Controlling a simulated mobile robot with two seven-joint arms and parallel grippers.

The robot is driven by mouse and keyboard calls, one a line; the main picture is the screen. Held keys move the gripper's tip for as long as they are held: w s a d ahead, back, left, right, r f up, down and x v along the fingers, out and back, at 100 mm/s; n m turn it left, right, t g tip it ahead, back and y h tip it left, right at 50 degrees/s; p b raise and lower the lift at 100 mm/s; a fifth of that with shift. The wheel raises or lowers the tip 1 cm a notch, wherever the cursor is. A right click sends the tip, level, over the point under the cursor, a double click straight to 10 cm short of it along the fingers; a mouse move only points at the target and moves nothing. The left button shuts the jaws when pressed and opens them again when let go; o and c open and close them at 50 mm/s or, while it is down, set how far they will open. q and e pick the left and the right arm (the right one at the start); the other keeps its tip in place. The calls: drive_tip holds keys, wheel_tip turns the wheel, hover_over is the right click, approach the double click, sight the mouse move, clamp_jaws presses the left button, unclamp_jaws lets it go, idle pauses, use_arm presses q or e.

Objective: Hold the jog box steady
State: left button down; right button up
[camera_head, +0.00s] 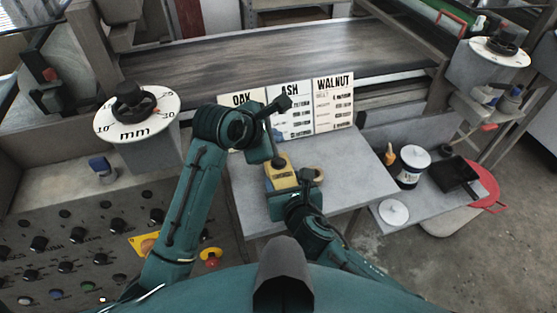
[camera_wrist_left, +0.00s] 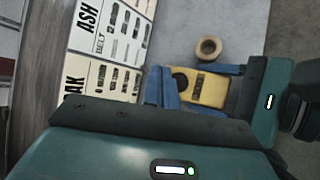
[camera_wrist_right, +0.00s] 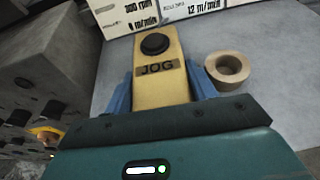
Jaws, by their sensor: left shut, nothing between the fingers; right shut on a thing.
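The yellow jog box (camera_head: 281,178) has a black button and a "JOG" label. It is over the grey side table. My right gripper (camera_wrist_right: 158,95) is shut on the box, one blue finger on each side, below the button end. The box also shows in the left wrist view (camera_wrist_left: 208,92). My left gripper (camera_head: 277,162) is shut and empty, just above the button end of the box. Its blue fingers show close together in the left wrist view (camera_wrist_left: 162,88). I cannot tell whether they touch the box. The button is clear in the right wrist view.
A tape roll (camera_wrist_right: 228,68) lies right of the box. Oak, ash and walnut cards (camera_head: 333,103) stand behind, before the conveyor (camera_head: 260,58). A control panel (camera_head: 80,245) with knobs is at left. A can (camera_head: 411,168) and black tray (camera_head: 457,178) are at right.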

sight(275, 164)
idle(0.3)
use_arm(q)
wheel_tip(275, 164, up, 4)
drive_tip(key=shift+f, duration=0.1)
idle(0.3)
drive_tip(key=shift+f, duration=0.1)
drive_tip(key=shift+f, duration=4.3)
drive_tip(key=shift+f, duration=0.1)
drive_tip(key=shift+f, duration=0.3)
